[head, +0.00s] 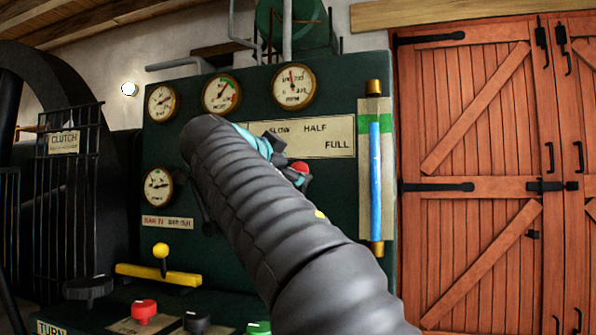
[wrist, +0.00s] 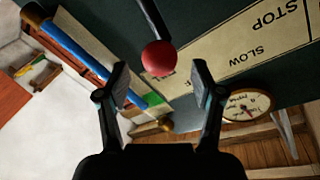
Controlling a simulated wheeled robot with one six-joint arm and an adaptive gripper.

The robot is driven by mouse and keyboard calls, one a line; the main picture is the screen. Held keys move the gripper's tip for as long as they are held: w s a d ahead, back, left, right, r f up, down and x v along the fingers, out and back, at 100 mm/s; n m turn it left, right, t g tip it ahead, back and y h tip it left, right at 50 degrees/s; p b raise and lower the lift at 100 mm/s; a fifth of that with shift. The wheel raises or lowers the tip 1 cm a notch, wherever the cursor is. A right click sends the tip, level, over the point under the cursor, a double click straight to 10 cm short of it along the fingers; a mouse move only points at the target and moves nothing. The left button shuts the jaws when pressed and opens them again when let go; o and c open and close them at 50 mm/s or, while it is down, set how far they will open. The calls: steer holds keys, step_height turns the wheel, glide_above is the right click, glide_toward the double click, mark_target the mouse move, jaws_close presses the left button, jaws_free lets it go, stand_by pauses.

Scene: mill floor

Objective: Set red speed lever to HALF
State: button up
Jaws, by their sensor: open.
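The red ball knob (wrist: 158,58) of the speed lever sits on a dark rod (wrist: 152,18) in the wrist view. It also shows in the head view (head: 300,167), below the HALF lettering and left of FULL. My gripper (wrist: 160,82) is open, its fingers on either side of the view with the knob just beyond the gap between the tips; no contact shows. In the head view my gripper (head: 284,158) is partly hidden by my arm. The cream speed plate (head: 335,137) reads SLOW, HALF and FULL; STOP and SLOW show in the wrist view. I cannot tell the lever's exact mark.
Round gauges (head: 293,86) line the green panel's top. A blue sight tube (head: 376,185) stands right of the lever. A yellow-knobbed lever (head: 161,252) and a red knob (head: 144,310) are lower left. Red wooden doors (head: 480,170) are at the right.

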steer(key=v, duration=0.8)
